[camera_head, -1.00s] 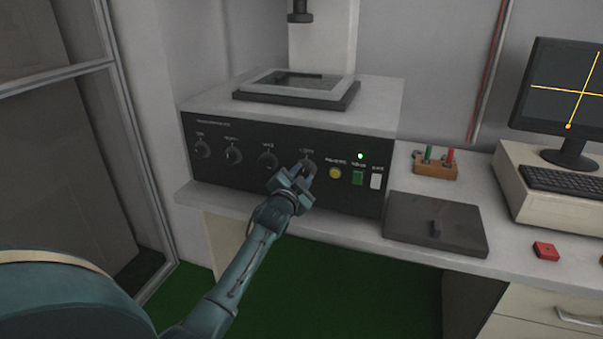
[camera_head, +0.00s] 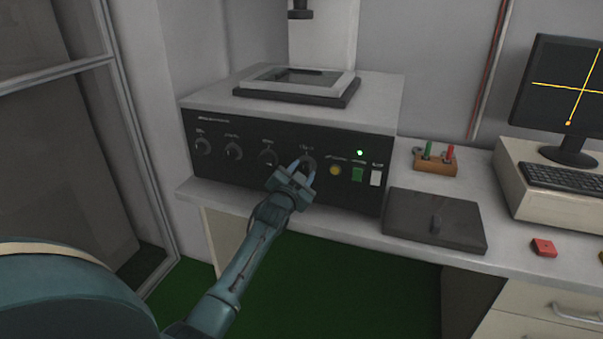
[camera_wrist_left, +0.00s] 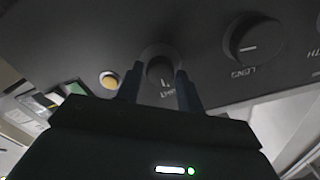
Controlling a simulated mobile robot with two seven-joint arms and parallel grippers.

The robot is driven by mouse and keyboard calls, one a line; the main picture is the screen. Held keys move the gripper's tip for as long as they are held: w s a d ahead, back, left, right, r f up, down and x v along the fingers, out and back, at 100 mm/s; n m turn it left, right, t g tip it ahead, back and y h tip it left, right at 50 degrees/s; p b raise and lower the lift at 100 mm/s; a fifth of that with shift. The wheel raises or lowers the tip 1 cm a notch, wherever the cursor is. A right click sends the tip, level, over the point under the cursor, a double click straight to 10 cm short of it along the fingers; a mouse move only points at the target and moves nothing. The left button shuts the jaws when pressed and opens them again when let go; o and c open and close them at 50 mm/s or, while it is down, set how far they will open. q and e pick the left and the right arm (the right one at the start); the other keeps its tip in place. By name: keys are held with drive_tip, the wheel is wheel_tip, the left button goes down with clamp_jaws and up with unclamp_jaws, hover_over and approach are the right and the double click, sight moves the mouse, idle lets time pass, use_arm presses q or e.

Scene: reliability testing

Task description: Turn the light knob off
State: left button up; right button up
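The light knob (camera_head: 308,162) is the rightmost of the round black knobs on the dark front panel of the grey machine. In the left wrist view the same knob (camera_wrist_left: 161,70) shows a short white mark and a label below it. My left gripper (camera_head: 303,170) is in front of this knob. Its two fingers (camera_wrist_left: 160,85) stand on either side of the knob, apart, with a small gap showing beside the knob face. Contact depth is hard to judge. My right gripper is out of view.
Right of the knob are a yellow button (camera_head: 335,170), a lit green light (camera_head: 360,153), a green switch (camera_head: 357,175) and a white switch (camera_head: 376,178). A dark flat box (camera_head: 460,222) lies on the bench. More knobs (camera_head: 268,158) are to the left.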

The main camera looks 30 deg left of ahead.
use_arm(q)
drive_tip(key=shift+o, duration=1.4)
drive_tip(key=v, duration=1.3)
drive_tip(key=shift+p, duration=0.3)
drive_tip(key=shift+s, duration=0.1)
